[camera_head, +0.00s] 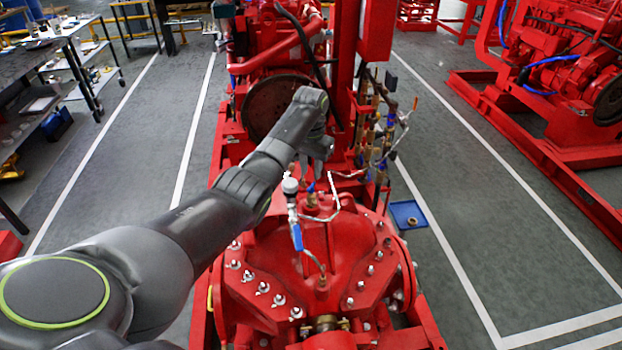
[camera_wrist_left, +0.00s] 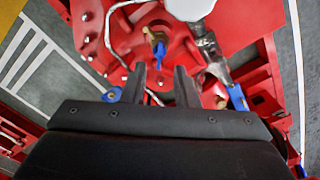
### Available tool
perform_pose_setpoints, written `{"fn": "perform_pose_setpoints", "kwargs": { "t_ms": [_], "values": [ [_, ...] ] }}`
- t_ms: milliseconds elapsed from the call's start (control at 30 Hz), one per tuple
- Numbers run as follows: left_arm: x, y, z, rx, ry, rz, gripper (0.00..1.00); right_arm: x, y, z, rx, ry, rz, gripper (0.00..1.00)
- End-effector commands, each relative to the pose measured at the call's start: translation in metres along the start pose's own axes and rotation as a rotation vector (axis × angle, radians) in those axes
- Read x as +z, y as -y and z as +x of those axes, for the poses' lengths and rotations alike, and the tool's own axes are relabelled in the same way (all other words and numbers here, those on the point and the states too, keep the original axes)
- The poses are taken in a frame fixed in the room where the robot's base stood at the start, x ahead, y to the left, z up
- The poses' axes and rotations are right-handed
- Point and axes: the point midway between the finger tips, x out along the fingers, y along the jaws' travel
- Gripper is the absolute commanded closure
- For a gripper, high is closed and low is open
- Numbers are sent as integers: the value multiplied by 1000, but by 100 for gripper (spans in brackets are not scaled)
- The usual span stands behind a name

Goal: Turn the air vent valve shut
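A small valve with a blue handle (camera_head: 311,188) sits on brass on top of the red pump casing (camera_head: 345,245); its blue handle also shows in the left wrist view (camera_wrist_left: 158,48). A second valve with a longer blue lever (camera_head: 297,237) hangs below a white round gauge (camera_head: 290,185); that lever is at the right in the left wrist view (camera_wrist_left: 237,97). Which one is the air vent valve is not labelled. My left gripper (camera_wrist_left: 160,78) is open and empty, its fingers pointing towards the small blue handle, apart from it. My right gripper is not in view.
Thin metal tubing (camera_head: 334,205) bends close beside the small valve. Brass fittings and pipes (camera_head: 372,135) stand to the right. A blue tray (camera_head: 408,214) lies right of the pump.

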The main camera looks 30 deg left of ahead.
Motion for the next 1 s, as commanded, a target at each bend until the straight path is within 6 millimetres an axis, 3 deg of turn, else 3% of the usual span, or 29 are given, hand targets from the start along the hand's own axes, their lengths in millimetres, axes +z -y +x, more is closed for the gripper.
{"fn": "perform_pose_setpoints", "kwargs": {
  "t_ms": [100,300,667,867,1000],
  "values": [
    [1,-1,22,1,4,1,73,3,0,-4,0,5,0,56],
    [0,0,41,0,1,1,73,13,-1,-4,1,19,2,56],
    [0,0,46,0,-1,1,73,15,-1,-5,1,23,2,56],
    [0,0,46,0,0,1,99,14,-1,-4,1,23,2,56],
    [0,0,45,0,0,1,100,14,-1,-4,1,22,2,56]
  ]
}}
